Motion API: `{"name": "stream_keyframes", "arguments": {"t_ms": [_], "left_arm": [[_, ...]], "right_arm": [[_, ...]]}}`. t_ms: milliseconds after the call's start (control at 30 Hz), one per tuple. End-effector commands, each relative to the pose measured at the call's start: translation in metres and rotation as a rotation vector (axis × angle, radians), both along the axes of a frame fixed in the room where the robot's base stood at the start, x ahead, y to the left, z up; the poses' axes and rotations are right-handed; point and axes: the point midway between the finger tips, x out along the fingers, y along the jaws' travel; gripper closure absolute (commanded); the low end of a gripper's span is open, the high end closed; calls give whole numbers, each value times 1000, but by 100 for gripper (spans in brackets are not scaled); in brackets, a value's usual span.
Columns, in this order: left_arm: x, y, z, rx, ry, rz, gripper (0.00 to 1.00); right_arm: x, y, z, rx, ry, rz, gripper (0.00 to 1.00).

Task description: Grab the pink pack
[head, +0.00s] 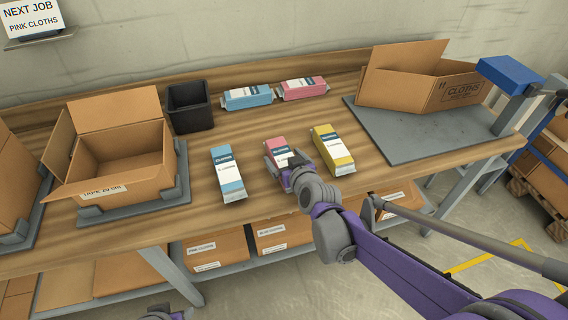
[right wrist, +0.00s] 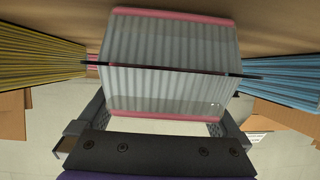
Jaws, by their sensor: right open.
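A pink pack (head: 277,148) with a white and dark label lies near the middle of the table's front edge. Its near end is partly hidden by my right gripper (head: 291,172). In the right wrist view the ribbed, clear-ended pink pack (right wrist: 170,85) fills the space ahead of my right gripper (right wrist: 158,120). The fingers are open, one at each side of the pack's near end; I cannot tell whether they touch it. A second pink pack (head: 303,88) lies at the back of the table. Only a small part of my left arm shows at the bottom edge.
A blue pack (head: 228,172) lies left of the front pink pack, a yellow pack (head: 332,152) right of it. Another blue pack (head: 247,97) and a black bin (head: 190,107) stand behind. Open cardboard boxes (head: 118,160) (head: 425,85) stand at both sides.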

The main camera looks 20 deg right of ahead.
Motion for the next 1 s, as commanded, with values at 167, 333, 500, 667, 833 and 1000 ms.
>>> {"name": "stream_keyframes", "arguments": {"t_ms": [167,333,500,667,833,1000], "left_arm": [[0,0,1,0,0,0,50],[0,0,1,0,0,0,50],[0,0,0,0,0,0,50],[0,0,0,0,0,0,50],[0,0,2,0,-1,0,50],[-1,0,14,0,-5,0,50]], "right_arm": [[-1,0,1,0,0,0,9],[-1,0,1,0,0,0,40],[-1,0,1,0,0,0,70],[-1,0,1,0,0,0,81],[-1,0,5,0,0,0,81],[-1,0,32,1,-1,0,81]]}}
